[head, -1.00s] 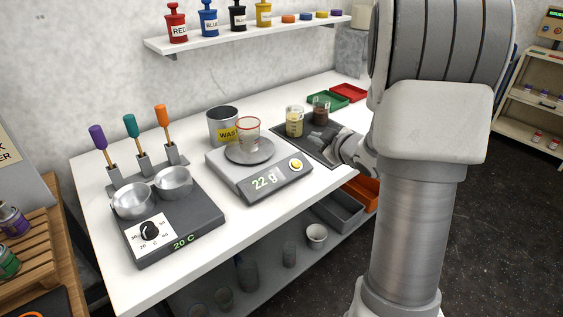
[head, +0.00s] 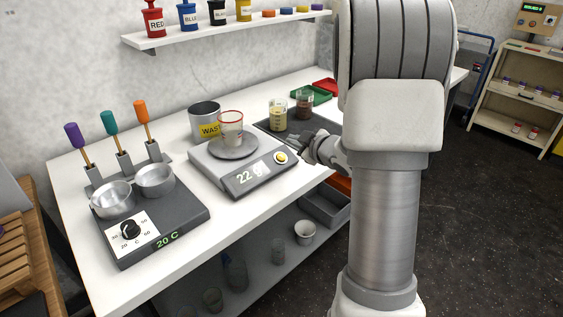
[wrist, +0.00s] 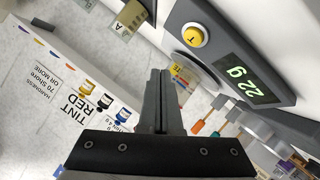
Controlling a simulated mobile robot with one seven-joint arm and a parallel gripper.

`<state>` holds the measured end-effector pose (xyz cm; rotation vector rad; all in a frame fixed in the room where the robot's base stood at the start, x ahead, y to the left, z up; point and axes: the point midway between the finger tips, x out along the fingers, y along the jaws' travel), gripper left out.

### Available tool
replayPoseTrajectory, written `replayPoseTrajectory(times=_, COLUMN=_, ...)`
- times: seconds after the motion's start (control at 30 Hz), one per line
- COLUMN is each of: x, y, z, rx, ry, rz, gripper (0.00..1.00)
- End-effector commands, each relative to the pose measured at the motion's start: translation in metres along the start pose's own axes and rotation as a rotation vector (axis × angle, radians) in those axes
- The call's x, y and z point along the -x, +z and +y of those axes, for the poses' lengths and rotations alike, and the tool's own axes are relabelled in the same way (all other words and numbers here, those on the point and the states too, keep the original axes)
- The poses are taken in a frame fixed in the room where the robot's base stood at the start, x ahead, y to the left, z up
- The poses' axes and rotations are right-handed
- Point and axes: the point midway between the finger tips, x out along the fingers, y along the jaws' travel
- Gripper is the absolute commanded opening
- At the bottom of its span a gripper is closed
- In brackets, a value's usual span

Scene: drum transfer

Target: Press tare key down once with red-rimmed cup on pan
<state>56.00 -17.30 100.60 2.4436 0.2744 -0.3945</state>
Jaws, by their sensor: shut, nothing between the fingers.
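The red-rimmed cup (head: 230,128) is clear and stands upright on the round pan (head: 236,150) of the scale. The scale (head: 262,178) reads 22 g on its front display. The round yellow tare key (head: 281,158) is at the right end of the scale's front face. It also shows in the wrist view as the yellow key (wrist: 193,36) marked T. My gripper (head: 296,142) is just right of the key in the head view, apart from it. In the wrist view the fingers of my gripper (wrist: 160,75) are together and empty, with a gap to the key.
A hot plate (head: 165,225) with two metal bowls stands left of the scale. A waste pot (head: 204,118) is behind the cup. Two beakers stand on a dark mat (head: 262,127) behind my gripper. Red and green trays (head: 318,92) lie farther back.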

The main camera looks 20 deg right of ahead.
Motion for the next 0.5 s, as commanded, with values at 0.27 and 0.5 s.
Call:
replayPoseTrajectory(times=0.27, x=-0.029, y=0.024, z=-0.023, rx=0.0, ry=0.0, rz=0.0, gripper=0.0)
replayPoseTrajectory(times=0.5, x=-0.036, y=0.027, z=-0.027, rx=-0.001, ry=0.0, rz=0.0, gripper=0.0)
